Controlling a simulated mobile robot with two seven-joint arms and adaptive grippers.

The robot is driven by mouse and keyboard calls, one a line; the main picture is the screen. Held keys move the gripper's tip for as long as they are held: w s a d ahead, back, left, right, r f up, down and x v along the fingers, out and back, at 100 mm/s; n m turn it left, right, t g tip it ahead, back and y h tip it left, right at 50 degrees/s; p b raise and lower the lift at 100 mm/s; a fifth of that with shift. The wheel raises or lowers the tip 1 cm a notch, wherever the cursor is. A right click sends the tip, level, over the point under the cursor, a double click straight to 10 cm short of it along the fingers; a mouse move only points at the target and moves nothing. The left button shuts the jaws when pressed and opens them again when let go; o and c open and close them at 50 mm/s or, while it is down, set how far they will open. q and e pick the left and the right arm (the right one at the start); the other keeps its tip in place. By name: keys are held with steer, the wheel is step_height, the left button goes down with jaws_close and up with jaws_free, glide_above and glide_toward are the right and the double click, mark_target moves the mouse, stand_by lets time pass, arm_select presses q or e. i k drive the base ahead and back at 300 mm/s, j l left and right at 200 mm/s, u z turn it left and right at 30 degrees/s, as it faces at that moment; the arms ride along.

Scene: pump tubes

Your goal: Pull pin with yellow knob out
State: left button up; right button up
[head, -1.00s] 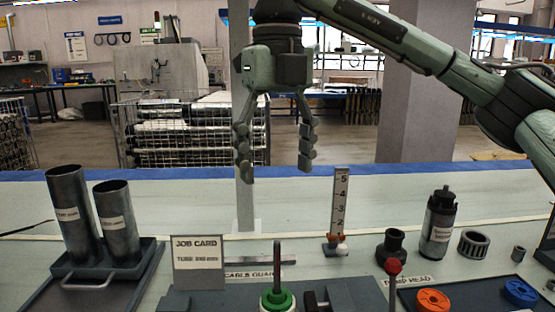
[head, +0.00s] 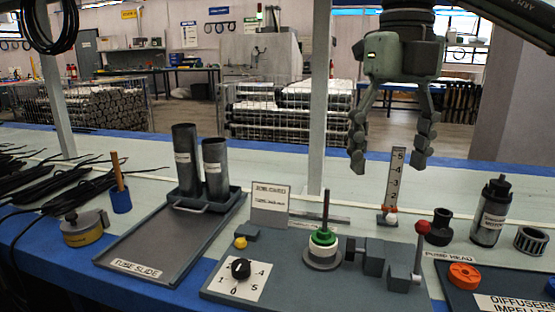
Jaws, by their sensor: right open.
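A small yellow knob (head: 240,242) sits at the left end of a dark block on the grey fixture base (head: 290,292), just behind a white dial plate (head: 236,278). Its pin is too small or hidden to make out. My right gripper (head: 389,168) points down with its fingers apart and empty. It hangs high above the back of the bench, to the right of the yellow knob and well away from it. My left gripper is out of view.
A green-collared upright rod (head: 324,236) and a red-knobbed lever (head: 421,250) stand on the fixture right of the yellow knob. A job card (head: 270,205) stands behind. Two metal tubes (head: 188,160) stand at the tube slide (head: 160,250). A ruler post (head: 395,185) rises below my right gripper.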

mark_target(240, 244)
steer(key=k+l, duration=0.2)
steer(key=k, duration=0.25)
steer(key=k+l, duration=0.2)
steer(key=k, duration=0.25)
